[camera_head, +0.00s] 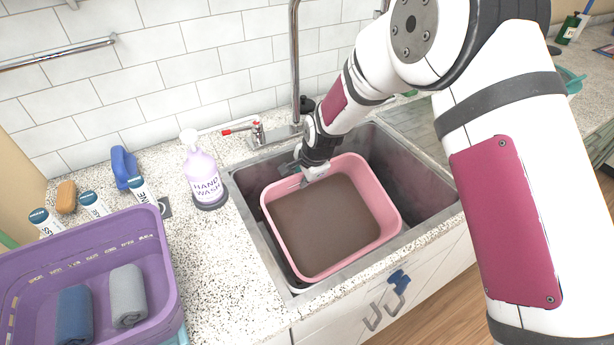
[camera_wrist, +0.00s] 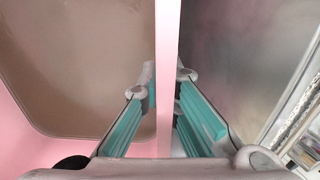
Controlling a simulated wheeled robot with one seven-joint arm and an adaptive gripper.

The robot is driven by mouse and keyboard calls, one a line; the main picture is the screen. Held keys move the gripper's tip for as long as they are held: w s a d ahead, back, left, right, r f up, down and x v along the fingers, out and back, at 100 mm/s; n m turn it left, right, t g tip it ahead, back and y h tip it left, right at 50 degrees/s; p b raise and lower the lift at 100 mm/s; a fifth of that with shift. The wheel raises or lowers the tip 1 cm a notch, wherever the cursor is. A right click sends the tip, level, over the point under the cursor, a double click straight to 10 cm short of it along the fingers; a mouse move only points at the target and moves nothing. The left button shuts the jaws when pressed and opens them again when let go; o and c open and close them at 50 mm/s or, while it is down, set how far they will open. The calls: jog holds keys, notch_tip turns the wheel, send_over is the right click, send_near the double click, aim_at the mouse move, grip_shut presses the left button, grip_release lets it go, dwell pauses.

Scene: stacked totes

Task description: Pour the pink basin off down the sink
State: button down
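The pink basin (camera_head: 384,186) sits inside the grey sink (camera_head: 424,183), upright and seemingly level, with murky brown liquid (camera_head: 325,222) in it. My gripper (camera_head: 316,172) reaches down to the basin's far rim, left of its middle. In the wrist view the pink rim (camera_wrist: 168,35) runs between the two teal-padded fingers (camera_wrist: 167,90), one on the liquid side and one on the sink side. The fingers look closed against the wall. The brown liquid fills the left of the wrist view. The sink drain is hidden.
A tall faucet (camera_head: 294,65) stands behind the sink. A hand-wash bottle (camera_head: 203,178) stands at the sink's left. A purple tote (camera_head: 95,240) with rolled cloths fills the lower left. A white edge (camera_head: 299,287) shows under the basin's near left corner. My arm covers the right side.

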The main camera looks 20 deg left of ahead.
aim_at(302, 192)
jog(key=shift+w+a+f+g+h+b, duration=0.15)
jog(key=shift+f+g+h+b, duration=0.15)
jog(key=shift+f+b, duration=0.75)
jog(key=shift+w+a+f+g+h+b, duration=0.1)
jog(key=shift+a+f+g+h+b, duration=0.15)
jog(key=shift+f+h+b, duration=0.65)
jog(key=shift+w+a+f+g+y+b, duration=0.2)
jog(key=shift+f+b, duration=0.5)
jog(key=shift+f, duration=0.75)
jog(key=shift+s+d, duration=0.1)
jog(key=c, duration=1.7)
grip_release()
jog(key=r, duration=0.4)
jog(key=d+r, duration=0.1)
jog(key=r, duration=0.3)
jog(key=s+r, duration=0.1)
jog(key=r, duration=0.3)
jog(key=shift+d+r, duration=0.1)
jog(key=shift+d, duration=0.05)
